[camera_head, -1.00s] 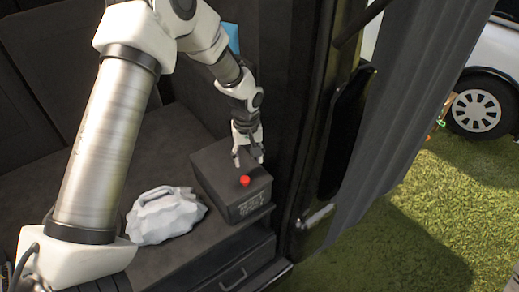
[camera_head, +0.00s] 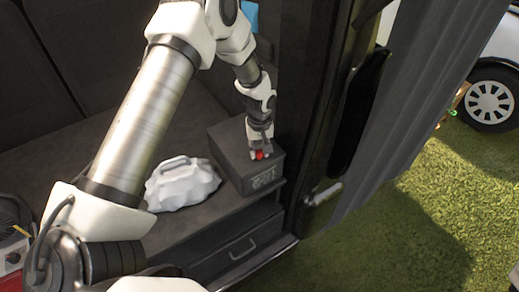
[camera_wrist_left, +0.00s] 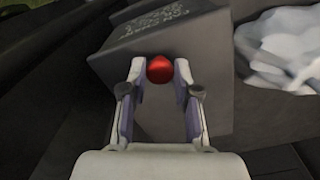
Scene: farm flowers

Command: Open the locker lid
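The locker is a dark grey box (camera_head: 228,150) with a lid and pale lettering on its front, standing on a dark ledge. A red knob (camera_head: 259,155) sits on the lid near its front edge. My left gripper (camera_head: 260,150) is down at the knob. In the left wrist view the red knob (camera_wrist_left: 160,69) lies between the tips of the two fingers, with the grey box (camera_wrist_left: 190,40) behind; I cannot tell whether the fingers press on it. The lid looks closed. My right gripper is not in view.
A white lumpy object with a handle (camera_head: 182,183) lies left of the box. A drawer (camera_head: 240,250) is below the ledge. A dark door post and grey curtain (camera_head: 400,110) stand to the right, with grass beyond. A red and black item (camera_head: 12,250) is at the lower left.

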